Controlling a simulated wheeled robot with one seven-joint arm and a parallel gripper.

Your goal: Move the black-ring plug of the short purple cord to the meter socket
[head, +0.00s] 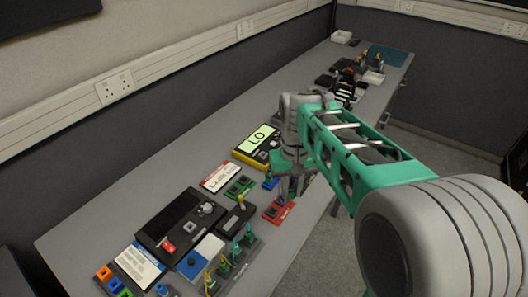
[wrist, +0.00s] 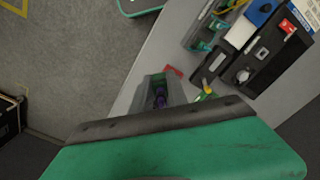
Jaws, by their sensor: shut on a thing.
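My gripper (wrist: 160,95) is shut on a purple plug, which shows as a small dark purple patch (wrist: 159,99) between the fingers in the wrist view. Its ring colour and cord are too small or hidden to tell. In the head view my gripper (head: 287,186) is low over the bench's right edge, beside a red socket block (head: 276,212). The yellow-edged meter (head: 258,146) reads LO and lies behind my gripper, up and left in the picture. Part of the meter is hidden by my arm; I cannot make out its socket.
A green socket block (head: 239,187) and a black box with a yellow-topped plug (head: 236,216) lie left of my gripper. A black panel (head: 180,222) and a rack with several teal plugs (head: 230,268) are nearer. The grey bench (head: 190,160) is clear toward the wall.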

